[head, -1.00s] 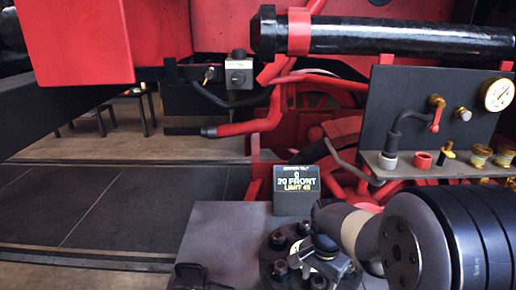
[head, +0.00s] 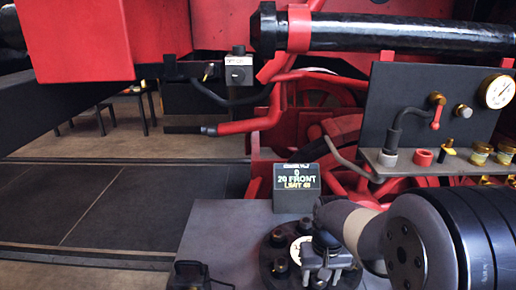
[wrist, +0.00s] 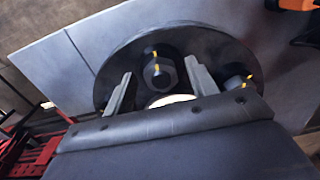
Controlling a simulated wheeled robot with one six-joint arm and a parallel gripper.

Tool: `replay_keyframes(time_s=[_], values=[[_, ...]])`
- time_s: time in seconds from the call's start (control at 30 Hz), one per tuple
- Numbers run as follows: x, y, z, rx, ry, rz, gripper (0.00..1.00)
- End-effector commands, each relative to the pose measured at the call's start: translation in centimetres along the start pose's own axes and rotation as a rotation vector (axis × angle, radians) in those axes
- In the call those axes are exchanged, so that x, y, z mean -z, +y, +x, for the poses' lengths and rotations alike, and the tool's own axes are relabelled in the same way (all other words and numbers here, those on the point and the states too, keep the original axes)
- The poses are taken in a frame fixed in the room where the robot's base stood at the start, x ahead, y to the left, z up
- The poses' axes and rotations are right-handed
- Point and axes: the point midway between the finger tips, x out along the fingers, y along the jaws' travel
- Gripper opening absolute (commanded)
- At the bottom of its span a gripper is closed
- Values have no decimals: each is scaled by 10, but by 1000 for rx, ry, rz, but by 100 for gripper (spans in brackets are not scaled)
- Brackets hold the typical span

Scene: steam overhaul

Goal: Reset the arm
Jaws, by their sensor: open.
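My gripper (head: 325,273) is at the bottom of the head view, over a dark round flange (head: 280,272) on a grey table top. In the wrist view my gripper (wrist: 155,88) has its two fingers apart, with a dark bolt head with a yellow mark (wrist: 160,72) showing between and beyond them. I cannot tell whether the fingers touch the flange. My arm comes in from the right of the head view.
A small display box (head: 296,188) reading "20 FRONT" stands behind the flange. At right is a dark panel (head: 425,110) with a gauge (head: 497,92) and a red-handled valve (head: 436,115). A black object (head: 192,274) sits at the table's front left. Open floor (head: 90,205) lies left.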

Motion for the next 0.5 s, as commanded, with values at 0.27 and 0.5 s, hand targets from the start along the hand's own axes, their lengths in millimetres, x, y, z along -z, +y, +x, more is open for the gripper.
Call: replay_keyframes(time_s=[0.27,0.5], values=[[1,0,-43,0,5,-56,55],[1,0,-84,0,3,-55,55]])
